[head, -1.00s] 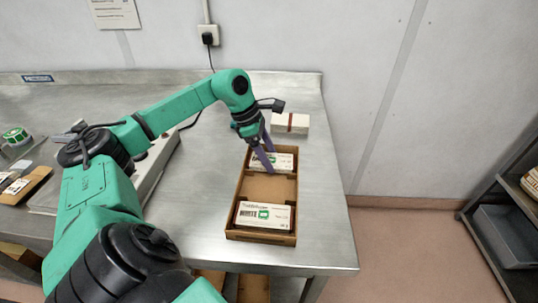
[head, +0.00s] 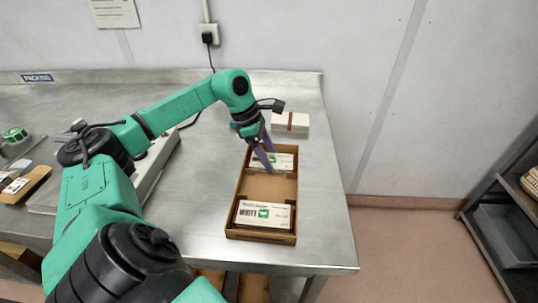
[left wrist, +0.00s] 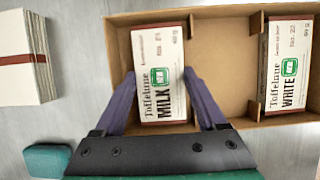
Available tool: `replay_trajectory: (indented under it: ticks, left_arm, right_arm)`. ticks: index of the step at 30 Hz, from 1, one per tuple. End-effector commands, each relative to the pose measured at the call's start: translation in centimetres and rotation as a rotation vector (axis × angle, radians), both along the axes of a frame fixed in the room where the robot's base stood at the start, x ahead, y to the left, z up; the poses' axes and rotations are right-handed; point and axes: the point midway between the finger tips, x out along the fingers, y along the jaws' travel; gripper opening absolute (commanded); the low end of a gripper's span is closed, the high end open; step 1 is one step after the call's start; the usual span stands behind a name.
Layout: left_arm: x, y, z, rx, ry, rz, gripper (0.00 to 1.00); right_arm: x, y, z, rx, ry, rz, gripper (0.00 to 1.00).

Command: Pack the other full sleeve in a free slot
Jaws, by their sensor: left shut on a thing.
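My left gripper (head: 272,162) is shut on the Toffelane Milk sleeve (left wrist: 160,60), a white carton with a green emblem. One finger is on each side of it in the left wrist view. The milk sleeve also shows in the head view (head: 284,161), at the far end of the brown open case (head: 236,200), lying flat within its walls. The White sleeve (head: 263,215) lies in the near end of the case; it also shows in the left wrist view (left wrist: 288,65). The middle of the case between them is empty. My right gripper is not in view.
A pale stack with a red-brown band (head: 290,122) lies on the steel table (head: 200,225) behind the case. A brown tray (head: 30,183) and a green roll (head: 14,135) are at far left. A shelf rack with a grey bin (head: 508,235) stands at right.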

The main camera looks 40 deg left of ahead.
Motion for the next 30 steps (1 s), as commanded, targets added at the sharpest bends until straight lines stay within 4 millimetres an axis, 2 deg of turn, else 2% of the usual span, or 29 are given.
replay_trajectory:
  ticks: [8, 9, 11, 18, 22, 26, 30]
  left_arm:
    - [0.0, 0.0, 0.0, 0.0, 0.0, 0.0, 0.23]
    - [0.0, 0.0, 0.0, 0.0, 0.0, 0.0, 0.77]
    - [0.0, 0.0, 0.0, 0.0, 0.0, 0.0, 1.0]
    - [0.0, 0.0, 0.0, 0.0, 0.0, 0.0, 1.0]
    - [-0.2, 0.5, 1.1, 0.002, -0.001, 0.001, 1.0]
    - [-0.9, 1.5, 4.2, 0.002, -0.005, 0.003, 1.0]
    - [-1.9, 2.8, 8.5, -0.001, -0.005, 0.002, 1.0]
  right_arm:
    - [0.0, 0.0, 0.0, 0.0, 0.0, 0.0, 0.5]
    - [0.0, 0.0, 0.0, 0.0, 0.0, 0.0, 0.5]
    - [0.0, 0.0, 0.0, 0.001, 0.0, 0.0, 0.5]
    - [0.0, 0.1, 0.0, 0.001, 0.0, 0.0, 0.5]
    - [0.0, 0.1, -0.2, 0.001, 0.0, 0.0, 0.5]
    - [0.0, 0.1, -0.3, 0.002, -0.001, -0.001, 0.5]
    - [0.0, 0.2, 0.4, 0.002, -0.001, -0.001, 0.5]
